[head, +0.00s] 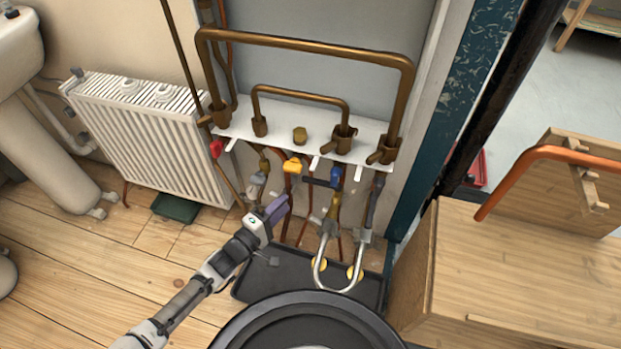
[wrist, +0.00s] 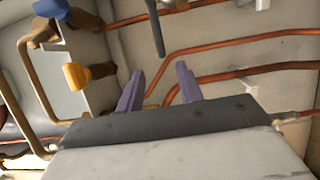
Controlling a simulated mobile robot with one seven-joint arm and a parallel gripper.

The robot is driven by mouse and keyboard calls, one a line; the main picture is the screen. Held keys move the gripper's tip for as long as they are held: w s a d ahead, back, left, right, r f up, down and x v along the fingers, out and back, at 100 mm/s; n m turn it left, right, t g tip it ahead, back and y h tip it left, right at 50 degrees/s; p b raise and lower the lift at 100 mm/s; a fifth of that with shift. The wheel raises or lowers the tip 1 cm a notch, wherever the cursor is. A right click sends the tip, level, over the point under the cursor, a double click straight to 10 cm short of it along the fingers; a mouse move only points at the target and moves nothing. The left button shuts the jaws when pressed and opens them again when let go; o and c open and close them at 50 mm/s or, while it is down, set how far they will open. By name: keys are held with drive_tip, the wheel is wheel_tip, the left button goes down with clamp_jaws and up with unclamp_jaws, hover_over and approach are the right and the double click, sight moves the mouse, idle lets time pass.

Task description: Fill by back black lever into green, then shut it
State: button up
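My gripper (head: 277,208) is in front of the lower pipes, below the white valve plate (head: 262,138). In the wrist view its two purple fingers (wrist: 158,72) stand apart with nothing held between them. A dark, narrow bar (wrist: 155,28) shows beyond the fingertips in the wrist view; I cannot tell whether it is the black lever. A dark green tray (head: 175,208) lies on the floor below the radiator, left of my gripper. I cannot see whether it holds anything.
Red (head: 216,148), yellow (head: 292,165) and blue (head: 336,176) handles sit below the plate. A bent metal pipe (head: 335,289) stands over a black floor tray (head: 243,287). The radiator (head: 140,125) is left; a wooden cabinet (head: 500,270) is right.

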sight(307, 182)
drive_tip(key=b+x, duration=0.1)
drive_tip(key=x, duration=1)
drive_tip(key=shift+w+d, duration=0.3)
clamp_jaws()
